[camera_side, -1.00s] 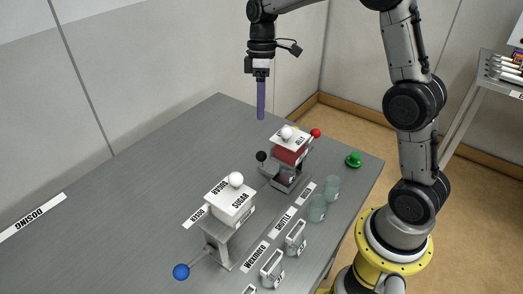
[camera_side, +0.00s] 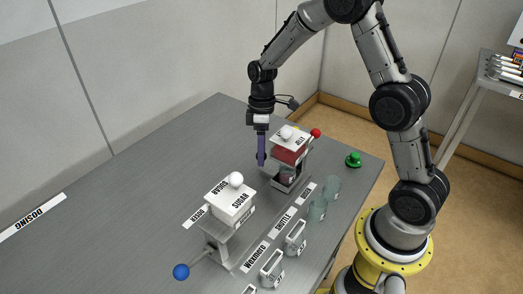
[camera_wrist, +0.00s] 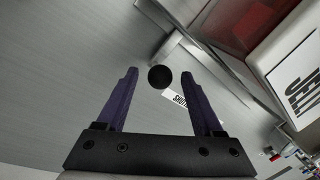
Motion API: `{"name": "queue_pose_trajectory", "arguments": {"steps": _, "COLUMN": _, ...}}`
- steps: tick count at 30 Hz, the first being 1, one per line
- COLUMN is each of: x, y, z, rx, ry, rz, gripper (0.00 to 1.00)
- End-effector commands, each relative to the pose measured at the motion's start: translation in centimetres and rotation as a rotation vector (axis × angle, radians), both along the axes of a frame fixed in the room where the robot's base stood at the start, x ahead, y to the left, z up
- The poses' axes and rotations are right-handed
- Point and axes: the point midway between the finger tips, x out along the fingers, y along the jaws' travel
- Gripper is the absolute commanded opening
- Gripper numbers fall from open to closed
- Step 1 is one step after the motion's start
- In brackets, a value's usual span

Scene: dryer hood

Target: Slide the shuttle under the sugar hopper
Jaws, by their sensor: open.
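The shuttle (camera_side: 270,170) is a grey block on the rail below the jelly hopper (camera_side: 290,151), partly hidden by my fingers. Its black ball knob (camera_wrist: 159,77) shows in the wrist view between my two fingertips, with clear gaps at both sides. My gripper (camera_side: 261,162) is open, pointing down at the knob from above. Whether the fingertips reach down around the knob or stop just above it, I cannot tell. The sugar hopper (camera_side: 229,205) is a white box with a white ball on top, standing nearer the front along the same rail, apart from my gripper.
A blue-ended lever (camera_side: 181,271) sticks out from the sugar hopper's stand, and a red ball (camera_side: 315,133) from the jelly hopper. The table's left side is clear.

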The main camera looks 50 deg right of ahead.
Motion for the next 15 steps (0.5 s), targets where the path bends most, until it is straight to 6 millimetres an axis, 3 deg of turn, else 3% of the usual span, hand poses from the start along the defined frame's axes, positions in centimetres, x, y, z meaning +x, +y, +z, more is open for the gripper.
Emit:
{"name": "queue_pose_trajectory", "arguments": {"steps": 9, "x": -0.06, "y": 0.07, "z": -0.25, "rx": 0.001, "ry": 0.001, "rz": 0.000, "gripper": 0.69}}
{"name": "queue_pose_trajectory", "arguments": {"steps": 15, "x": -0.04, "y": 0.06, "z": -0.22, "rx": 0.000, "ry": 0.000, "rz": 0.000, "gripper": 0.33}}
